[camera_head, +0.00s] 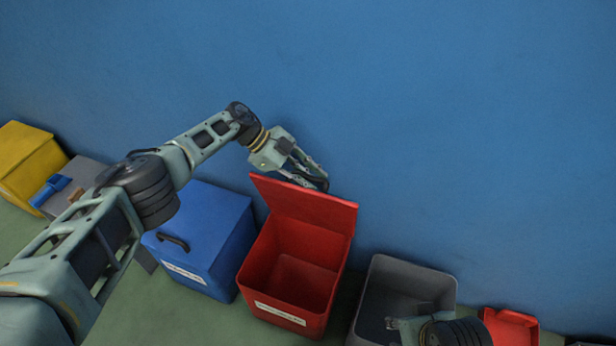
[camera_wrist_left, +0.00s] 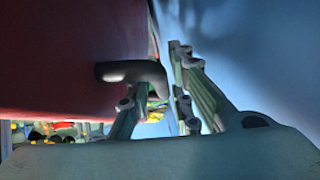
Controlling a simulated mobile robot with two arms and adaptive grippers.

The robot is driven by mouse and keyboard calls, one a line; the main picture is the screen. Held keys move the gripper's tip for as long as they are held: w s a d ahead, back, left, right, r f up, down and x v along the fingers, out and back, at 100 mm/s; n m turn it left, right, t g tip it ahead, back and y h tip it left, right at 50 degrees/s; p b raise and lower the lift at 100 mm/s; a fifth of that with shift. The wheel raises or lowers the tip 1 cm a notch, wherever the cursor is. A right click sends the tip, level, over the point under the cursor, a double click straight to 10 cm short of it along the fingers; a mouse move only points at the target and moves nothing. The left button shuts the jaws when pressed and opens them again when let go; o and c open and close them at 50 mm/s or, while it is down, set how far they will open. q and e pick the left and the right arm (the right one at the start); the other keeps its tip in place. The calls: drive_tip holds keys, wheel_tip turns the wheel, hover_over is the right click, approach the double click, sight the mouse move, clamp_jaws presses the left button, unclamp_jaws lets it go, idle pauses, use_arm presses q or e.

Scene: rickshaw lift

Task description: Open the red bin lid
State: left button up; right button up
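The red bin (camera_head: 287,280) stands near the blue wall with its inside open to view and empty. Its red lid (camera_head: 305,205) is raised steeply at the back edge. My left gripper (camera_head: 312,177) is behind the lid, close to the wall. In the left wrist view, the red lid (camera_wrist_left: 70,50) fills the left side, with a black handle (camera_wrist_left: 132,71) on it. The fingers of my left gripper (camera_wrist_left: 165,85) are on either side of the handle's outer end. My right arm's end (camera_head: 405,325) shows only partly at the bottom right; its fingers are unclear.
A closed blue bin (camera_head: 205,235) with a black handle stands left of the red bin. An open grey bin (camera_head: 405,275) stands to its right. A small red box (camera_head: 510,325) and a yellow bin (camera_head: 28,165) stand farther out. The blue wall is close behind.

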use_arm(q)
drive_tip(key=shift+o, duration=0.8)
drive_tip(key=shift+a+r, duration=0.1)
drive_tip(key=shift+a, duration=0.05)
drive_tip(key=v, duration=1.1)
drive_tip(key=shift+a+r, duration=0.2)
drive_tip(key=shift+r, duration=0.1)
